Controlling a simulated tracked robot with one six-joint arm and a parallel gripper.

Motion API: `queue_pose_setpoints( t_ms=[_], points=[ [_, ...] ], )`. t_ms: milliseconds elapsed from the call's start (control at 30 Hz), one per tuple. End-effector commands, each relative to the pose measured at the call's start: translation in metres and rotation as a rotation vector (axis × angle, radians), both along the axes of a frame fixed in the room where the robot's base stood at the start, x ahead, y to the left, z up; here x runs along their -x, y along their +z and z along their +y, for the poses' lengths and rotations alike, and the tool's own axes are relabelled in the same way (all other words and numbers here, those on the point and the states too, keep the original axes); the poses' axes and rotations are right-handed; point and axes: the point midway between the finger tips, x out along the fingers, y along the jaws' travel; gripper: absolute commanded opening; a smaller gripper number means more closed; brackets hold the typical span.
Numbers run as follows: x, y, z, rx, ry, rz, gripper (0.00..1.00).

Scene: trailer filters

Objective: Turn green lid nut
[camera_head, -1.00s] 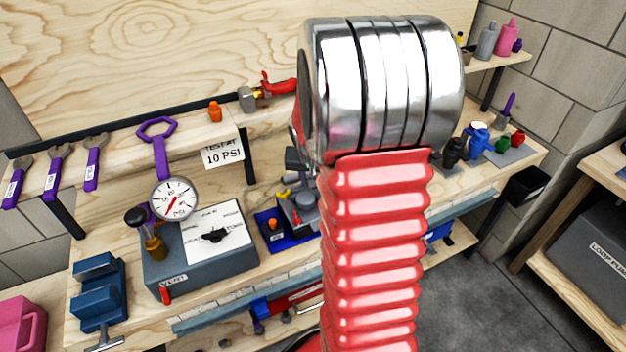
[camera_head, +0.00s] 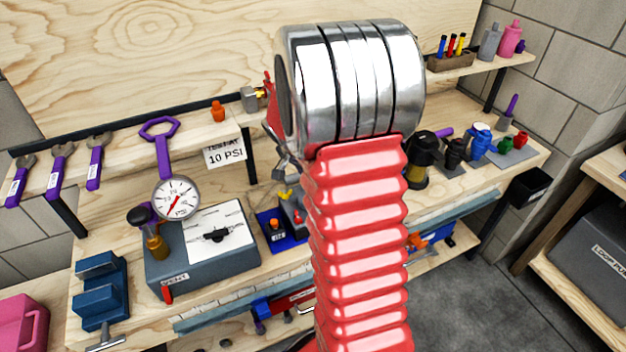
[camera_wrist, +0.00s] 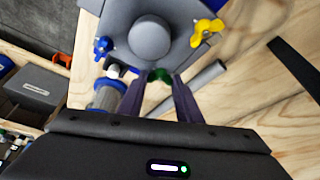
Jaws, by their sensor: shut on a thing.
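In the wrist view, the small green lid nut (camera_wrist: 160,75) sits at the near edge of a grey housing lid (camera_wrist: 152,40) with a round dome. My gripper (camera_wrist: 161,79) has its two dark purple fingers closed on the green nut, one on each side. A yellow wing nut (camera_wrist: 206,31) and a blue wing nut (camera_wrist: 103,48) are on other edges of the lid. In the head view, my red arm hides my gripper and the green nut. A grey housing (camera_head: 294,214) with a yellow nut (camera_head: 286,193) shows partly left of the arm.
A grey tube (camera_wrist: 190,87) lies right of the fingers, and a clear blue-ended cylinder (camera_wrist: 108,95) stands left. In the head view, a gauge (camera_head: 176,197) and a test box (camera_head: 203,248) stand left on the bench. A black and yellow jar (camera_head: 418,160) is right of my arm.

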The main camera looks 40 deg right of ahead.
Motion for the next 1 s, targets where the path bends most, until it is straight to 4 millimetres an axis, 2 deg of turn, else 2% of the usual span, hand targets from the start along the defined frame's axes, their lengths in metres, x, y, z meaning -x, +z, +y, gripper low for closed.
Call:
queue_pose_setpoints(
  t_ms=[500, 1000],
  points=[
    [-0.0076, -0.0014, 0.0029, -0.005, -0.382, -0.006, 0.09],
    [-0.0082, -0.001, 0.0023, -0.005, -0.459, -0.008, 0.09]
  ],
)
